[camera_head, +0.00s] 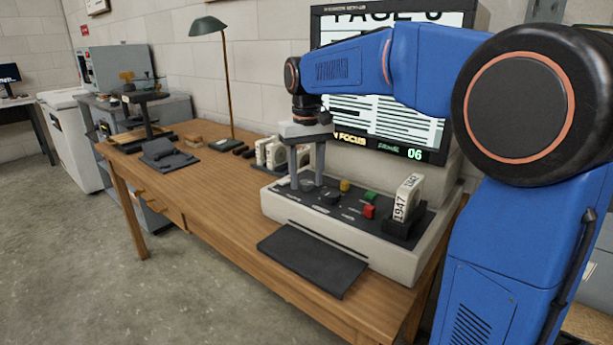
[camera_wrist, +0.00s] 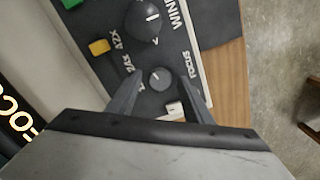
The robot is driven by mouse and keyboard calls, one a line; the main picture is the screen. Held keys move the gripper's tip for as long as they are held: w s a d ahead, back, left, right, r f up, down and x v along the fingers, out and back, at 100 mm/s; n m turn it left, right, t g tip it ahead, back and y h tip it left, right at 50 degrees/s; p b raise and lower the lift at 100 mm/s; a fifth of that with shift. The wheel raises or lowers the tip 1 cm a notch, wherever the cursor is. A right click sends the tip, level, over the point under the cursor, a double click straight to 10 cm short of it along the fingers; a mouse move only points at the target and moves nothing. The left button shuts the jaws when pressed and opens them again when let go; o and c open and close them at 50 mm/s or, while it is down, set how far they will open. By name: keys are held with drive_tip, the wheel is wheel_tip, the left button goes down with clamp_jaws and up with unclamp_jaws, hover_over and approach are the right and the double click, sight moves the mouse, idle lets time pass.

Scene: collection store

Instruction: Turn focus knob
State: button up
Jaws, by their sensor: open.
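The focus knob (camera_wrist: 159,77) is a small grey dial with a white pointer line, beside the word FOCUS on the dark control panel (camera_wrist: 90,50). My gripper (camera_wrist: 161,70) is open, its two fingers on either side of the knob with gaps visible. I cannot tell whether the fingertips touch the panel. In the head view my gripper (camera_head: 306,184) points down at the left end of the reader's panel, and the focus knob is not clearly visible there. The screen (camera_head: 430,125) shows large text, the words "N FOCUS" and frame 06.
A larger black knob (camera_wrist: 148,18) sits close by. Yellow (camera_head: 345,186), green (camera_head: 370,196) and red (camera_head: 369,211) buttons and an upright 1947 box (camera_head: 408,197) are to the right. White boxes (camera_head: 275,154) and a lamp (camera_head: 208,25) stand left.

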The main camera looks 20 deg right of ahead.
sight(307, 181)
wheel_tip(307, 181, up, 17)
drive_tip(key=shift+r, duration=0.2)
idle(0.5)
idle(0.3)
